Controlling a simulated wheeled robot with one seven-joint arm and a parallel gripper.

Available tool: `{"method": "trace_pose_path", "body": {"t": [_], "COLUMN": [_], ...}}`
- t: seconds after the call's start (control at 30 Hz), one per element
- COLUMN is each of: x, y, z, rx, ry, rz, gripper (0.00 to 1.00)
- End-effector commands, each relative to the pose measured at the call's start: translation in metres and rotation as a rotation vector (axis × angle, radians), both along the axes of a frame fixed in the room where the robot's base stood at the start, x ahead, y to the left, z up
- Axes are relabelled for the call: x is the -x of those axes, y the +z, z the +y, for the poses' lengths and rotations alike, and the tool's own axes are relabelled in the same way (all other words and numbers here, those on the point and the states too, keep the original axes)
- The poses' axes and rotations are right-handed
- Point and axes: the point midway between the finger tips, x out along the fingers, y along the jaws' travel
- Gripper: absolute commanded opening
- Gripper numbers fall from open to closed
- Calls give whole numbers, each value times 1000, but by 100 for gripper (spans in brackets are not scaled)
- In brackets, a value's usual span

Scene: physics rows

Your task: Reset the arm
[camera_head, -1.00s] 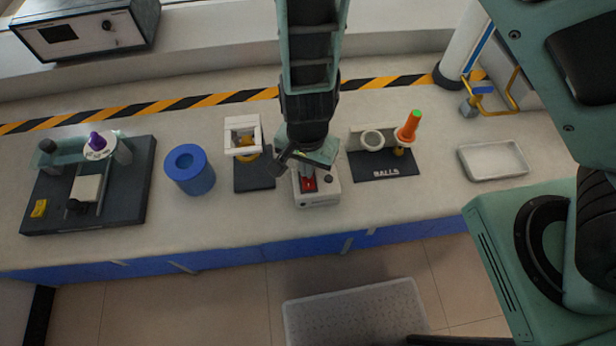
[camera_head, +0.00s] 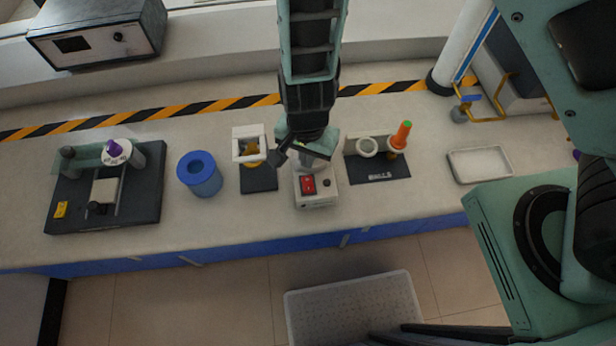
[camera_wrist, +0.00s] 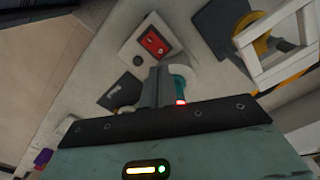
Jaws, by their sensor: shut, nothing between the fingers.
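My arm reaches down from the top centre in the head view. My gripper (camera_head: 312,160) is shut and empty, just behind and above a small white box. The white box (camera_head: 328,196) has a red switch (camera_head: 308,185) and a dark knob on its top. In the wrist view my gripper (camera_wrist: 158,84) points toward the same white box (camera_wrist: 135,48) and its red switch (camera_wrist: 154,42). Part of the box's back is hidden behind my gripper in the head view.
Left of the box stand a white frame on a dark base (camera_head: 259,180), a blue cylinder (camera_head: 200,175) and a dark apparatus plate (camera_head: 130,211). Right are a black holder board (camera_head: 378,171) with an orange-green piece and a white tray (camera_head: 480,165). A perforated bin (camera_head: 352,312) is on the floor.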

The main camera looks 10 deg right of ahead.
Motion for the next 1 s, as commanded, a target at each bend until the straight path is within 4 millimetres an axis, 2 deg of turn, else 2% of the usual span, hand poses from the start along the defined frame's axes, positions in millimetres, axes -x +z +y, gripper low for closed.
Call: {"method": "trace_pose_path", "body": {"t": [0.57,0.67,0.77,0.87,1.0], "x": [0,3,11,24,47], "y": [1,8,29,60,104], "z": [0,3,9,12,4], "rx": [0,-22,-75,-142,-209], "ry": [0,30,118,267,517], "rz": [0,11,38,62,63], "gripper": [0,0,0,0,0]}}
